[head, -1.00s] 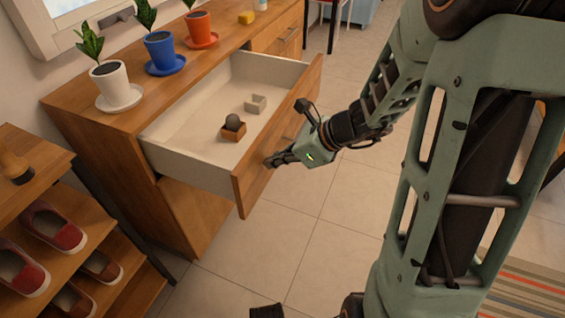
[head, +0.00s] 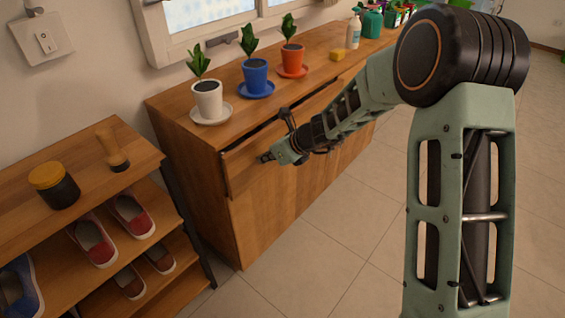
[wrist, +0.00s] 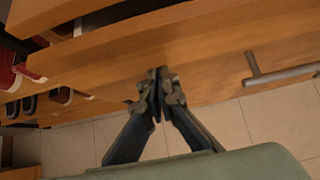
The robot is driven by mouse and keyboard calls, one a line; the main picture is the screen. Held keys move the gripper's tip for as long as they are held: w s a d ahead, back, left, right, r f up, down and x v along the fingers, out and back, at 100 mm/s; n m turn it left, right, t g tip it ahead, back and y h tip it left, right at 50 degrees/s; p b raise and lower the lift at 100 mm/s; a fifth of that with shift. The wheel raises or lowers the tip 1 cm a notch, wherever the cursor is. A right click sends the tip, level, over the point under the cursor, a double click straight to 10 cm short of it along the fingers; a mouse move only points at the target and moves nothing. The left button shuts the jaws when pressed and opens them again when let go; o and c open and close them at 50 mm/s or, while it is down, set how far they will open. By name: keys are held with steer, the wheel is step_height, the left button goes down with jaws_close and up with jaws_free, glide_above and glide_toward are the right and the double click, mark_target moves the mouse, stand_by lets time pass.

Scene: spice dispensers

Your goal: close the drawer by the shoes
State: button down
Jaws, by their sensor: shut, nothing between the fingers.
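The drawer (head: 243,172) by the shoe rack is pushed almost fully into the wooden cabinet (head: 262,220). A narrow dark gap shows above its front, and its inside is hidden. My gripper (head: 262,158) is shut and empty, with its fingertips at the upper left part of the drawer front. In the wrist view, my gripper's fingers (wrist: 158,78) are together against or very near the wood; exact contact is unclear. A metal bar handle (wrist: 282,75) is to their right. Red shoes (head: 92,241) sit on the rack at left.
Potted plants on saucers stand along the cabinet top, a white pot (head: 208,100) nearest. The shoe rack (head: 140,150) stands close at left, with a yellow-lidded jar (head: 54,186) on top. Tiled floor (head: 330,235) in front of the cabinet is clear.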

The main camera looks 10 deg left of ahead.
mark_target(258, 153)
steer(key=a, duration=0.1)
steer(key=w+a+p, duration=0.1)
steer(key=shift+w+a, duration=0.25)
steer(key=shift+a, duration=0.05)
steer(key=shift+w+a+r, duration=0.15)
steer(key=shift+a, duration=0.1)
steer(key=shift+a+r, duration=0.1)
